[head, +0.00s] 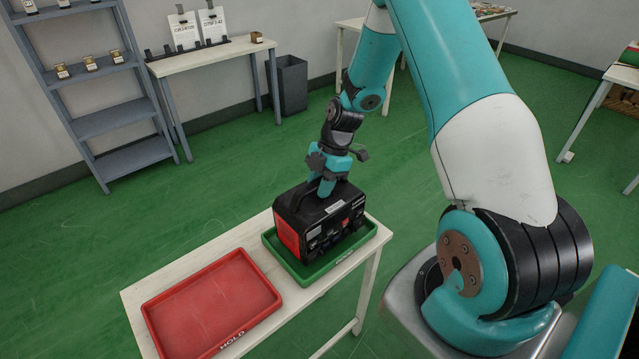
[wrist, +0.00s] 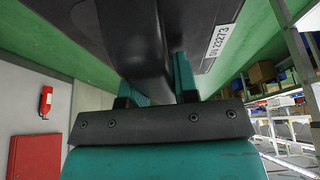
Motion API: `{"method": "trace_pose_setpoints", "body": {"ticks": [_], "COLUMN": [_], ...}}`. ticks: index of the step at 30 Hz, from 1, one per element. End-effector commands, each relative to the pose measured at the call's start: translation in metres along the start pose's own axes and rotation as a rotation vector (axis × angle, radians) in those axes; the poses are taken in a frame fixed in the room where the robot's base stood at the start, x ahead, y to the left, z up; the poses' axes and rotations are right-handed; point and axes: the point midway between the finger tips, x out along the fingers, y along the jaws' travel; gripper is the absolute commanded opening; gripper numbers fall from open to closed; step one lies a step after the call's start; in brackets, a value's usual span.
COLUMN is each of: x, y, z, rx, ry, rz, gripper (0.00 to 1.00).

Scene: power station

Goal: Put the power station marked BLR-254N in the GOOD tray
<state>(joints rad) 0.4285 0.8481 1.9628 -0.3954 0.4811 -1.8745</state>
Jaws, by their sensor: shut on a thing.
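A black power station (head: 322,219) with a red end panel is at the green tray (head: 375,232), within its rim as seen from above. Its underside is hidden, so I cannot tell whether it rests on the tray floor. My gripper (head: 327,184) is shut on its top handle. In the wrist view my gripper (wrist: 158,90) has a finger on each side of the dark handle (wrist: 135,40). A white label on the power station (wrist: 222,40) seems to read SN 23273. No BLR-254N mark is legible. The green tray's front lettering is too small to read surely.
An empty red tray (head: 212,302) marked HOLD lies to the left on the same white table (head: 135,293). A grey shelf (head: 110,118) with small items, a side table with two signs (head: 185,31) and a dark bin (head: 292,84) stand behind. Green floor between is clear.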

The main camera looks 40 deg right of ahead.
Motion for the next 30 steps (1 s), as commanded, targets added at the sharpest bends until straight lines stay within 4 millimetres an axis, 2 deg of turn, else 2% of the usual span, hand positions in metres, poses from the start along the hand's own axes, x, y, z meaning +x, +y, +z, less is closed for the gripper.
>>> {"method": "trace_pose_setpoints", "body": {"ticks": [30], "x": [0.0091], "y": [0.0016], "z": [0.0038], "rx": [-0.003], "ry": [0.001], "rz": [0.005], "gripper": [0.0]}}
